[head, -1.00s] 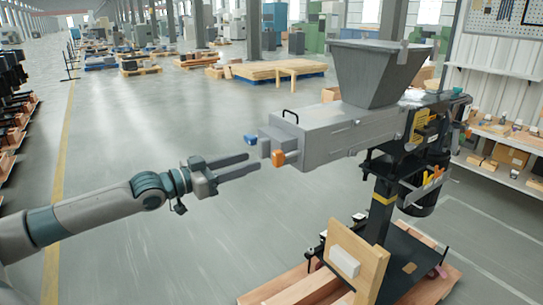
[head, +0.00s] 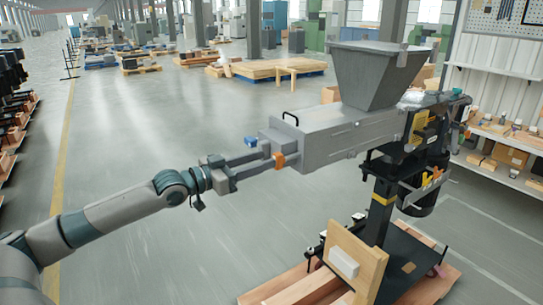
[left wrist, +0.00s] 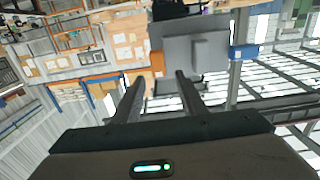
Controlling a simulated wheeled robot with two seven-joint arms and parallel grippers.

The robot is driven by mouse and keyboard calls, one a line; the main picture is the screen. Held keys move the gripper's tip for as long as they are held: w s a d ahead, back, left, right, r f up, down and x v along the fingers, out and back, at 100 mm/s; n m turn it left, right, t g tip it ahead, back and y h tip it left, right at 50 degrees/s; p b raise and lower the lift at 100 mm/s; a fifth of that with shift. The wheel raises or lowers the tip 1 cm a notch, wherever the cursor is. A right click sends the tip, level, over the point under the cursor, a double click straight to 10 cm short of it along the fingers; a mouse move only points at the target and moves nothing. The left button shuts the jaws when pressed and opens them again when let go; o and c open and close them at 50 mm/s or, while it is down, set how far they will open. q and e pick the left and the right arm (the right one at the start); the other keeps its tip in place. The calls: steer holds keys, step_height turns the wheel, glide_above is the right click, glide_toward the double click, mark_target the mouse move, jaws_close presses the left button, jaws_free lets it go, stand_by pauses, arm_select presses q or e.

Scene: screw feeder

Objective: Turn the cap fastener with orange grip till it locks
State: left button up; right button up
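The grey screw feeder (head: 345,128) stands at the right of centre in the head view, with a hopper (head: 378,72) on top. The orange grip (head: 279,160) of one cap fastener is at the near left end of its barrel. A blue grip (head: 250,141) sits on the far side of that end. My left gripper (head: 271,158) is open, its fingertips at the orange grip. In the left wrist view the orange grip (left wrist: 151,82) shows between the fingers, closer to the left one; I cannot tell if they touch it. My right gripper is out of view.
The feeder stands on a black stand (head: 382,205) over a wooden pallet (head: 285,290). An upright wooden board (head: 352,268) is in front. Shelves with boxes (head: 505,155) are at the right. The floor left of the feeder is clear.

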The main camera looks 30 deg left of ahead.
mark_target(287, 158)
arm_select(q)
steer(key=shift+p+x, duration=0.75)
steer(key=shift+x, duration=1.3)
jaws_close()
